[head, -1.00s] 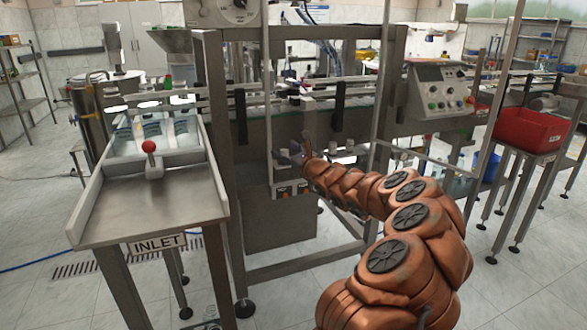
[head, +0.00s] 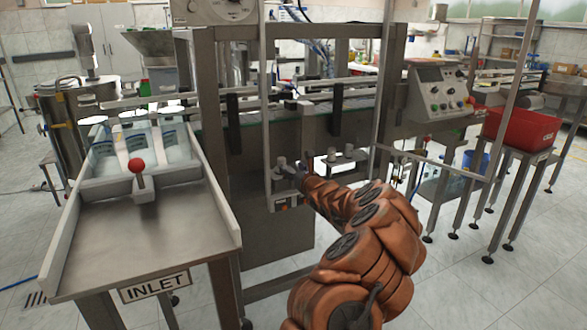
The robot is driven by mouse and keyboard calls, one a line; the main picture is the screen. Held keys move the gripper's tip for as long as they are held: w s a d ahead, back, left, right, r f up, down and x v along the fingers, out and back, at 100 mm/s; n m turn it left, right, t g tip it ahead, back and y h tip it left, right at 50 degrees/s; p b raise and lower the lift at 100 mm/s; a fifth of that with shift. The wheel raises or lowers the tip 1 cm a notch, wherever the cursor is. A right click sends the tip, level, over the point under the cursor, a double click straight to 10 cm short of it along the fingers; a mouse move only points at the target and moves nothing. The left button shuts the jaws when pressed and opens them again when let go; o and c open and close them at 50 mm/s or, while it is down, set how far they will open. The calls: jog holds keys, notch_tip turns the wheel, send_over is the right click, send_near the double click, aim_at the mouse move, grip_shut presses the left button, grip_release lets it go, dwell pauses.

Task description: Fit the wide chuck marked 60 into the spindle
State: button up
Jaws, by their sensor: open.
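My gripper (head: 298,171) is small in the head view, at the far end of my copper-coloured arm. It is open, but its fingers are hard to make out against the machine frame. Two more grey cylindrical pieces (head: 348,150) stand on a ledge to the right of my gripper. No marking 60 can be read on any of them, and I cannot tell which is the wide chuck. I cannot make out the spindle for certain.
The steel inlet table (head: 160,245) with a red-knobbed lever (head: 137,166) stands at the left. A control panel (head: 438,98) and a red bin (head: 520,136) on a stand are at the right. Upright posts of the machine frame (head: 216,150) stand close around my arm.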

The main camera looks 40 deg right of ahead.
aim_at(282, 158)
jog(key=shift+w+d+f+p, duration=0.25)
jog(key=shift+w+p, duration=0.1)
jog(key=shift+w, duration=0.35)
jog(key=shift+w+d+f+p, duration=0.25)
jog(key=shift+w+p, duration=0.1)
jog(key=shift+w, duration=0.4)
jog(key=shift+w+d+f+p, duration=0.25)
jog(key=shift+w+p, duration=0.1)
jog(key=shift+w, duration=0.35)
jog(key=shift+p+x, duration=0.95)
jog(key=shift+x, duration=1.55)
grip_shut()
jog(key=shift+r, duration=0.2)
jog(key=shift+r, duration=1.35)
